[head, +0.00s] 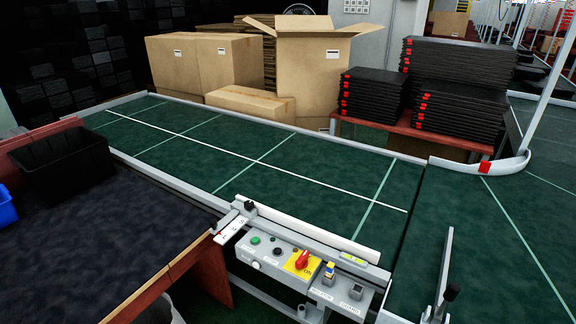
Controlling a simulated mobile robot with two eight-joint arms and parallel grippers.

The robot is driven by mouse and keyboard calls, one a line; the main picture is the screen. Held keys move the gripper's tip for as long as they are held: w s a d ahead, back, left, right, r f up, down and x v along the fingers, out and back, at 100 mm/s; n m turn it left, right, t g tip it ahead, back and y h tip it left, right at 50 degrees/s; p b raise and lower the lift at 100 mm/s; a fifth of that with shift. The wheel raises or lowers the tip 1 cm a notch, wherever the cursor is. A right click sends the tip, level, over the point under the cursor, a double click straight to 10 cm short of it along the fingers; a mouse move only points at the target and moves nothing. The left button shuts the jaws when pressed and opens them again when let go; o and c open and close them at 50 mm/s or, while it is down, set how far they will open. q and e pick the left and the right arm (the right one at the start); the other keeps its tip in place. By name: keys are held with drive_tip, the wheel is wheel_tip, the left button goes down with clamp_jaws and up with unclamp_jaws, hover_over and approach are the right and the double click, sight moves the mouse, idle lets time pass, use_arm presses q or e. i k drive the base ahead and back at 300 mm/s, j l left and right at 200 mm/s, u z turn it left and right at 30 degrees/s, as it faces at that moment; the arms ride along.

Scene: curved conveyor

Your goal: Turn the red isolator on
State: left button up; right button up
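The red isolator (302,259) is a rotary knob on a yellow square plate. It sits on the grey control panel (270,262) along the conveyor's front edge. The knob's handle looks slanted, and its exact setting is too small to tell. Lettering that looks like "ON" shows on the plate at the knob's lower right. Neither of my grippers is in view, and nothing covers the isolator.
A green button (256,240) and a dark button (277,251) sit left of the isolator. Two small switch boxes (328,274) (355,289) stand to its right. The green conveyor bed (270,170) behind is clear. A dark table (100,250) with a black bin (62,160) is at left.

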sight(301, 262)
drive_tip(key=i+j, duration=0.15)
drive_tip(key=i, duration=0.9)
